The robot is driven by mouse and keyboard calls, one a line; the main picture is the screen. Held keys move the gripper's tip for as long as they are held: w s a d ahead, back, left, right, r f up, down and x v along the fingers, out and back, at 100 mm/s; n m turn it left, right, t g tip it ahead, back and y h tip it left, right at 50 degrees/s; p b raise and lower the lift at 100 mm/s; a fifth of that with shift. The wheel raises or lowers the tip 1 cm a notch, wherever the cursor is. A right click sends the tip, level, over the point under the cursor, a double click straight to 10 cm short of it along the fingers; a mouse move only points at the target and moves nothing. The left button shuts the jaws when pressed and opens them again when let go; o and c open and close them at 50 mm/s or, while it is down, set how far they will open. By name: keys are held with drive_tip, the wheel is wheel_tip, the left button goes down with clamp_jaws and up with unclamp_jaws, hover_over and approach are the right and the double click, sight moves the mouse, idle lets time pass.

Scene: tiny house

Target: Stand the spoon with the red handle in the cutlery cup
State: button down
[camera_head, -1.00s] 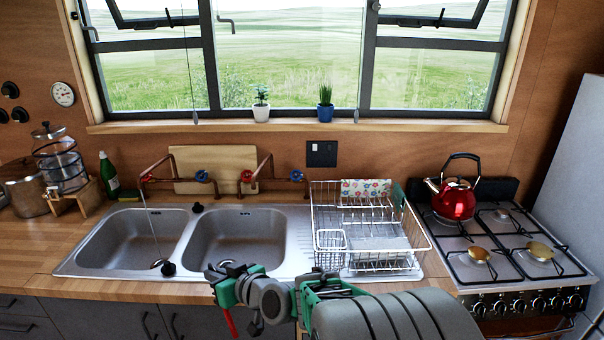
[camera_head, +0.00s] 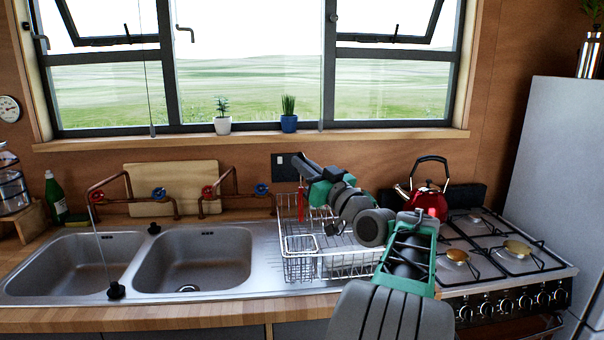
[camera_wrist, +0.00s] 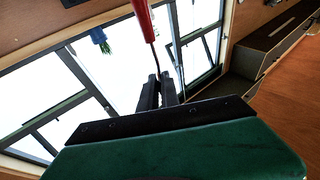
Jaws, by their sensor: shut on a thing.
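The spoon's red handle (camera_head: 301,203) hangs below my gripper (camera_head: 299,163), above the left part of the dish rack. In the wrist view the red handle (camera_wrist: 143,20) runs into a thin metal shaft that ends between the fingertips of my gripper (camera_wrist: 160,82). The gripper is shut on this shaft. The spoon's bowl cannot be made out. The cutlery cup looks to be the small wire basket (camera_head: 300,268) at the front left of the rack. The handle is above and behind it in the picture, apart from it.
The white wire dish rack (camera_head: 345,268) stands on the drainer, partly hidden by my arm. The double sink (camera_head: 192,260) is to its left. A red kettle (camera_head: 431,204) and stove are to its right. Copper taps (camera_head: 208,192) and potted plants on the sill stand behind.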

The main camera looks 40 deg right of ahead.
wheel_tip(320, 180, down, 8)
drive_tip(key=b, duration=0.5)
drive_tip(key=shift+a+r, duration=0.1)
wheel_tip(320, 180, down, 5)
drive_tip(key=b, duration=0.5)
drive_tip(key=shift+b, duration=0.35)
drive_tip(key=c, duration=1.5)
unclamp_jaws()
drive_tip(key=b+v, duration=0.1)
drive_tip(key=v, duration=0.6)
drive_tip(key=shift+s, duration=0.35)
